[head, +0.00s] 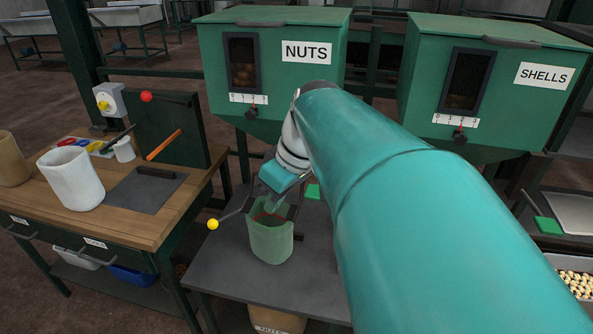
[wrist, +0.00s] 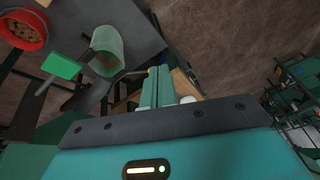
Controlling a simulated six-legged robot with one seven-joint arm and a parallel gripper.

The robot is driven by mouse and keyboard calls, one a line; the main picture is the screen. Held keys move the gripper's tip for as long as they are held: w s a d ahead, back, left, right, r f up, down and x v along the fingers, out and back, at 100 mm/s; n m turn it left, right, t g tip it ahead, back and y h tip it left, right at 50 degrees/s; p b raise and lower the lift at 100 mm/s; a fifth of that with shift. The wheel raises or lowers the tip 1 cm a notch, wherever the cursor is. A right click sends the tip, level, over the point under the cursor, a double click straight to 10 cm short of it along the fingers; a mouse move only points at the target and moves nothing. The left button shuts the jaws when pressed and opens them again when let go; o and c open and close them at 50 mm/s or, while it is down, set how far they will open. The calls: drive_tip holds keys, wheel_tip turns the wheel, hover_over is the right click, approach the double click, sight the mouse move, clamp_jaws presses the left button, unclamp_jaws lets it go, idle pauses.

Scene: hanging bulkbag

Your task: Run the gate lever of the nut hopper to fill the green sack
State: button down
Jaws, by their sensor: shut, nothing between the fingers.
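The nut hopper (head: 273,75) is a green bin labelled NUTS, with a dark window and a scale below it. The green sack (head: 270,242) stands open on the grey table under it. It also shows in the wrist view (wrist: 108,45). A dark lever with a yellow knob (head: 213,224) sticks out left of the sack mouth. In the wrist view the yellow tip is mostly behind my fingers. My gripper (head: 275,205) is shut and empty, just above the sack mouth; its fingers also show in the wrist view (wrist: 157,86). I cannot tell whether it touches the lever.
A second hopper labelled SHELLS (head: 490,85) stands at right. A wooden bench (head: 130,225) at left holds a white tub (head: 70,178) and a mat. A green tab (head: 313,191) sits beside my gripper. A red-rimmed container (wrist: 24,30) with brown contents is in the wrist view.

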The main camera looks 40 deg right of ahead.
drive_tip(key=s+d+r+n+t+y, duration=0.1)
drive_tip(key=d+r+n, duration=0.1)
drive_tip(key=d, duration=0.8)
drive_tip(key=d+r+n+t+y, duration=0.2)
drive_tip(key=d, duration=0.8)
drive_tip(key=shift+s+d+r+n, duration=0.25)
drive_tip(key=shift+s+d+n, duration=0.05)
drive_tip(key=shift+s+d, duration=0.1)
hover_over(312, 190)
drive_tip(key=s+d, duration=0.2)
drive_tip(key=s, duration=0.1)
drive_tip(key=f, duration=0.7)
drive_tip(key=shift+w, duration=0.25)
wheel_tip(312, 190, down, 3)
drive_tip(key=shift+w+a+f, duration=0.1)
drive_tip(key=shift+f, duration=0.45)
drive_tip(key=shift+t, duration=0.3)
